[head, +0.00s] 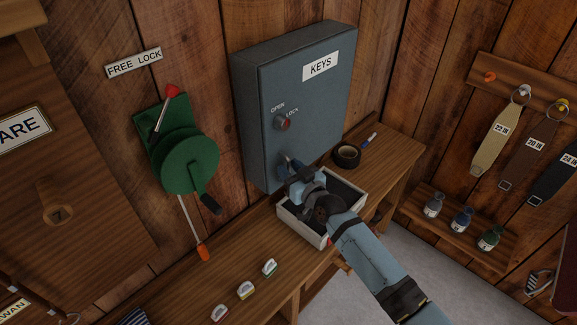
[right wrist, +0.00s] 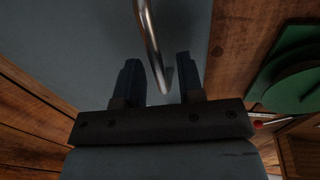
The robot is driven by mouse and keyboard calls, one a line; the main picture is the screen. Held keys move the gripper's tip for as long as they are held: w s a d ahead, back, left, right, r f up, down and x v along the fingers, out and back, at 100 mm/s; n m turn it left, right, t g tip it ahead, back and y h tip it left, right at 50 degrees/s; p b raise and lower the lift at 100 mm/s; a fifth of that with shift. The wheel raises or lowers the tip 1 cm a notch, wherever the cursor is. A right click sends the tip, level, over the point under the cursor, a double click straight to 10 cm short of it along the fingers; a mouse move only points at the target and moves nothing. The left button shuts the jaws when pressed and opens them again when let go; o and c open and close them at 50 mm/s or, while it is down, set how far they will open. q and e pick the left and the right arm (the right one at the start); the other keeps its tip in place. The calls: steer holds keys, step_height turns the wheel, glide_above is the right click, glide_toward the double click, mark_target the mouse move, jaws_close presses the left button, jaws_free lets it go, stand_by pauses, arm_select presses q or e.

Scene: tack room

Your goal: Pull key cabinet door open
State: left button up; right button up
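The grey key cabinet (head: 300,85) hangs on the plank wall, with a "KEYS" label on its door, which looks closed. A round red-marked knob (head: 283,123) sits on the door between the words "OPEN" and "LOCK"; I cannot tell where it points. My right gripper (head: 289,165) is at the door's lower left part. In the right wrist view a metal bar handle (right wrist: 149,45) comes down between the two spread fingers of my right gripper (right wrist: 158,75), with gaps on both sides. In the head view the handle is mostly hidden by the gripper. My left gripper is not in view.
Below the cabinet a wooden bench (head: 240,265) holds an open white-rimmed tray (head: 294,226), under my right arm, a black tape roll (head: 346,156) and several small tags. A green reel (head: 190,162) with a crank is on the wall left of the cabinet.

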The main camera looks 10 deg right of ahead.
steer(key=shift+w+a, duration=0.15)
steer(key=shift+w, duration=0.3)
steer(key=shift+c, duration=0.2)
jaws_close()
steer(key=shift+s+f, duration=0.1)
steer(key=shift+s, duration=0.05)
